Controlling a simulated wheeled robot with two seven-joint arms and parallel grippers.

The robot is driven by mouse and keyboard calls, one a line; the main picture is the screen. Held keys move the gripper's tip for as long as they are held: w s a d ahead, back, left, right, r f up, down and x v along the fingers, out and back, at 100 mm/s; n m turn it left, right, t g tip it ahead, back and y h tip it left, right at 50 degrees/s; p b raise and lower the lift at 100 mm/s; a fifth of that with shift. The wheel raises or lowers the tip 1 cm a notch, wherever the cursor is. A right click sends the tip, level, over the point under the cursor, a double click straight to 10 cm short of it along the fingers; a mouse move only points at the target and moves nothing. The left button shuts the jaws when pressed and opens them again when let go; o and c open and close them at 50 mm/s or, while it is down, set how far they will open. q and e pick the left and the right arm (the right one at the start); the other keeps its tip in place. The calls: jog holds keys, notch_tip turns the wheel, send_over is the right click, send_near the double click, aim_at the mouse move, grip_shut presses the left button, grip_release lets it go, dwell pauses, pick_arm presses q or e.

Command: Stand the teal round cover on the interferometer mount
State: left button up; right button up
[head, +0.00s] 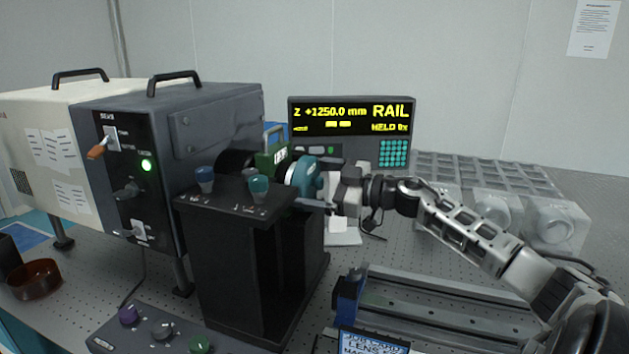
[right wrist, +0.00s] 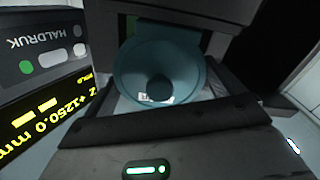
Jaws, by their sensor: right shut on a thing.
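The teal round cover (head: 304,174) is between the fingers of my right gripper (head: 314,184), with its round face turned left. It also shows in the right wrist view as a teal disc with a dark round knob (right wrist: 150,75), between the dark fingers. My right gripper is shut on it, just behind and right of a tall black stand (head: 232,275). I cannot tell from the frames whether this stand is the interferometer mount, or whether the cover touches anything besides the fingers. A green device (head: 272,156) is just left of the cover. My left gripper is not in view.
A blue knob (head: 204,178) and a teal knob (head: 259,189) stand on the black stand's top. A large dark instrument box (head: 215,125) is on the left. A display (head: 352,118) reads RAIL behind. A metal rail (head: 440,305) lies at the front right.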

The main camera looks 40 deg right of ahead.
aim_at(322, 187)
jog(key=shift+f, duration=0.45)
dwell(0.5)
jog(key=o, duration=0.7)
jog(key=shift+o, duration=0.2)
jog(key=shift+p+v, duration=0.55)
jog(key=shift+v, duration=0.9)
jog(key=shift+p+v, duration=1.35)
jog(key=shift+v, duration=0.35)
jog(key=shift+p+v, duration=0.55)
jog(key=shift+v, duration=0.35)
